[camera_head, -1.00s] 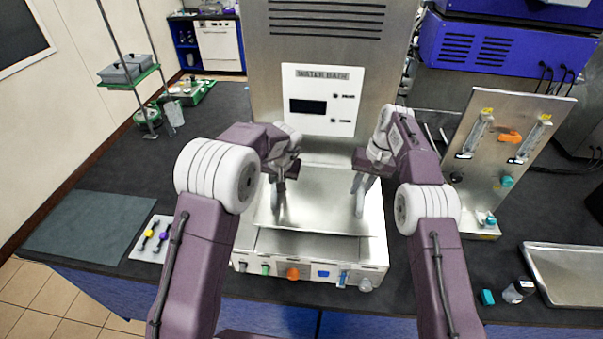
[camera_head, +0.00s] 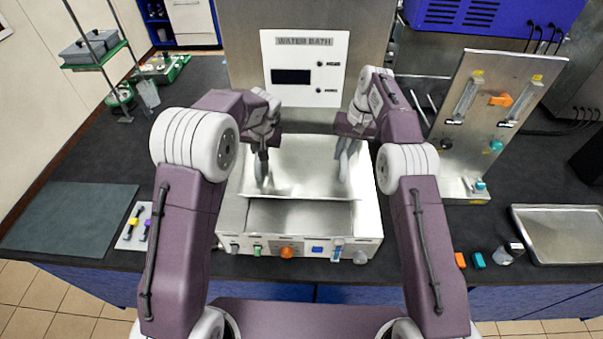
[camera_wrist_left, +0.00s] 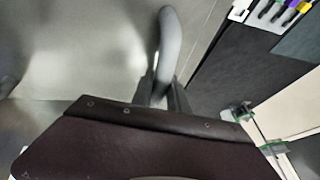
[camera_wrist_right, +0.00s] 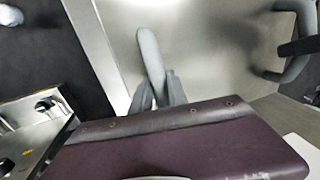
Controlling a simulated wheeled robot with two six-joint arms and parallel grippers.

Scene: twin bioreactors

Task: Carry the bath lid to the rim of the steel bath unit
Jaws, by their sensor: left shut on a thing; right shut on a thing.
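The bath lid (camera_head: 305,165) is a flat steel panel over the back part of the steel bath unit (camera_head: 368,220). In front of its near edge, part of the open basin (camera_head: 300,215) shows. My left gripper (camera_head: 262,172) is shut on the lid's left side and my right gripper (camera_head: 345,165) on its right side. The lid's grey surface also fills much of the left wrist view (camera_wrist_left: 75,50) and the right wrist view (camera_wrist_right: 215,50). The lid's far edge is partly hidden, and I cannot tell its height above the rim.
The water bath panel (camera_head: 304,72) stands behind the lid. A steel flowmeter board (camera_head: 485,115) stands at the right, with a metal tray (camera_head: 563,235) nearer. Small orange and teal blocks (camera_head: 478,261) lie near the front edge. A dark mat (camera_head: 70,220) lies at the left.

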